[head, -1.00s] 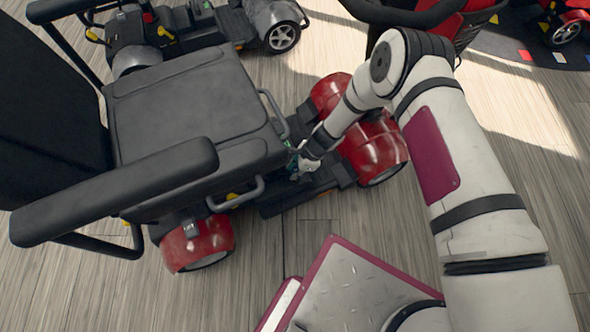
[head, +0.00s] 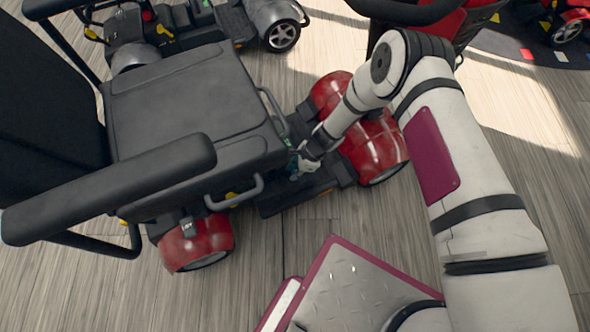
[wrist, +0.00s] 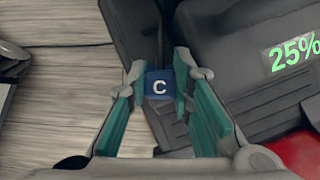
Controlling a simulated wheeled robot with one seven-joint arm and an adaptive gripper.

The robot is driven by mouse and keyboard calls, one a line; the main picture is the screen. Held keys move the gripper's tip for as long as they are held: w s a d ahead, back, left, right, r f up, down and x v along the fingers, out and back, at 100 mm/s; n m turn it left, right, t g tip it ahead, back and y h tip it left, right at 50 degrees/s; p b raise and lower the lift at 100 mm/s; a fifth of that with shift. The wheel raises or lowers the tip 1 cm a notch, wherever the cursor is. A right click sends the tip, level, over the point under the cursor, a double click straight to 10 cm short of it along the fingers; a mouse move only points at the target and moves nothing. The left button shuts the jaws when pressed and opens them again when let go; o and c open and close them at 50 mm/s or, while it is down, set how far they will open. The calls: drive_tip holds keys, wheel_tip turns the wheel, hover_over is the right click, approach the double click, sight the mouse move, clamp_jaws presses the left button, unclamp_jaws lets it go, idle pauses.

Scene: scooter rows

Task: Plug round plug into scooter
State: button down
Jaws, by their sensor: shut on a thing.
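The red scooter (head: 375,145) with a dark grey seat (head: 190,100) stands on the left and middle of the head view. My gripper (head: 303,168) is low beside the seat's front edge, above the scooter's dark footboard. In the wrist view my gripper (wrist: 158,90) has its teal-padded fingers shut on a small dark blue piece (wrist: 159,83) marked with a white "C". The round shape of a plug cannot be made out. A dark scooter housing (wrist: 235,60) with a green "25%" display (wrist: 291,52) is to the right. No socket is clearly visible.
The seat's armrest (head: 110,185) reaches across the left. Another scooter's silver-grey wheel cover (head: 268,22) is at the top. The wood floor (head: 520,110) is clear on the right and around the front.

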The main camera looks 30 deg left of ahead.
drive_tip(key=shift+f, duration=0.25)
drive_tip(key=c, duration=1.3)
unclamp_jaws()
drive_tip(key=shift+c, duration=0.2)
drive_tip(key=v, duration=0.7)
drive_tip(key=shift+r, duration=0.2)
drive_tip(key=shift+d, duration=0.2)
